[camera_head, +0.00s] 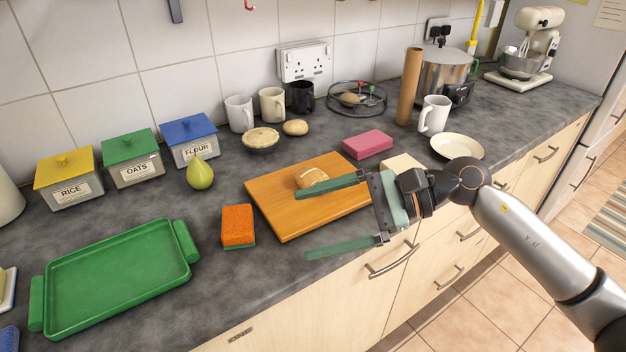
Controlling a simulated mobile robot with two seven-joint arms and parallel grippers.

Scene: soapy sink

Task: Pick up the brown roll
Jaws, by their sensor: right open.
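A round brown roll (311,176) with paler markings on top lies on the wooden cutting board (275,216). Its near lower side is hidden behind the upper finger of my right gripper (303,224). The gripper is open and empty, its green fingers pointing left. The upper finger crosses over the board in front of the roll; the lower one is near the counter's front edge. The roll is not between the fingers. Whether the finger touches it I cannot tell. A plainer tan bun (295,127) sits farther back on the counter. My left gripper is not in view.
An orange sponge (238,225) and a green tray (117,273) are left of the board. A pear (200,172), pie (261,139) and pink block (367,144) stand behind it. An upright brown tube (409,87) and white mug (433,115) are back right.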

